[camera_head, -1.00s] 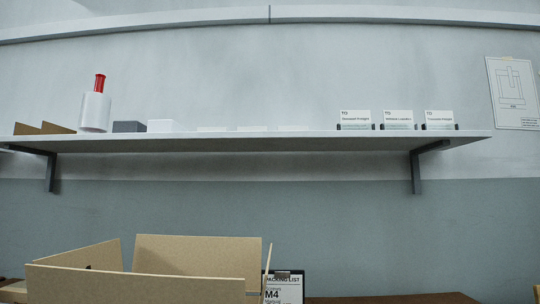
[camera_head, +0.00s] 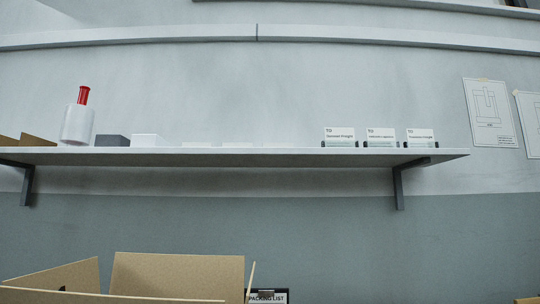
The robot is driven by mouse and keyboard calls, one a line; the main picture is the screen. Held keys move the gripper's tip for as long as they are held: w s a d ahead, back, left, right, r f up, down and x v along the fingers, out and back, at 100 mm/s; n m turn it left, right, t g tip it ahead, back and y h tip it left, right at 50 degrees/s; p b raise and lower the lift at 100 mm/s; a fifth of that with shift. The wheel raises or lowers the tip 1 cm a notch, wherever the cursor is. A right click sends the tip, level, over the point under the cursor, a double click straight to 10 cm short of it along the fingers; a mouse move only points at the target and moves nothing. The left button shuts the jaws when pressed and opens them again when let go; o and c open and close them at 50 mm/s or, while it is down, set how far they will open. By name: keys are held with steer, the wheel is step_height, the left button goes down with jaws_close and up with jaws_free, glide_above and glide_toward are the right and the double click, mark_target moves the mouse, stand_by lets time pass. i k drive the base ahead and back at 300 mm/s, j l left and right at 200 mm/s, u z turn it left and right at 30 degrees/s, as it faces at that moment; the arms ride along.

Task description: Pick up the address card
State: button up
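Three white address cards stand in dark holders at the right part of the wall shelf: a left card (camera_head: 339,136), a middle card (camera_head: 380,137) and a right card (camera_head: 420,137). Each has a "TO" heading. The left one seems to read "Dunmore Freight"; the smaller print on the others is hard to read. My gripper is not in view.
The shelf (camera_head: 260,158) also bears a white cylinder (camera_head: 78,125) with a red top, a dark grey block (camera_head: 112,140) and a white box (camera_head: 149,140). An open cardboard box (camera_head: 180,273) and a packing list (camera_head: 267,297) are below. Drawings (camera_head: 489,112) hang at right.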

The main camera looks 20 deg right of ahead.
mark_target(381, 139)
steer(key=z, duration=0.75)
